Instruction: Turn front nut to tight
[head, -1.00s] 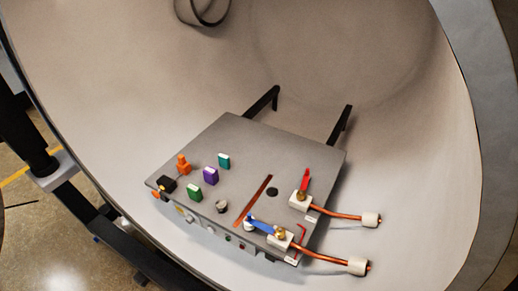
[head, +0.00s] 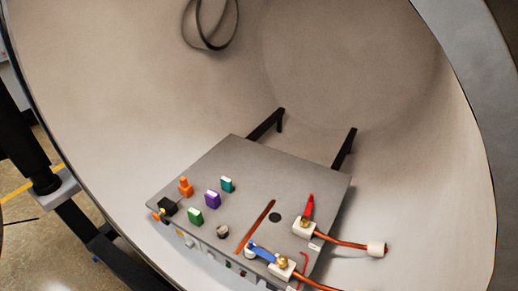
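The front brass nut (head: 281,263) sits on a white block at the front right of the grey plate (head: 235,160), inside the round chamber. A blue lever (head: 262,251) reaches left from it. A second brass nut (head: 306,224) sits on another white block farther back, with a red lever (head: 308,206) beside it. A copper rod (head: 345,243) runs right from the rear block to a white end piece (head: 376,249). The front copper rod (head: 312,283) runs out of the bottom of the picture. Neither of my grippers is in view. How tight the nuts are cannot be told.
On the plate stand orange (head: 185,187), purple (head: 212,199), teal (head: 227,184) and green (head: 195,216) pieces and a black block (head: 168,207). A copper strip (head: 256,226) and dark disc (head: 275,217) lie mid-plate. The curved chamber wall (head: 130,110) surrounds the plate.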

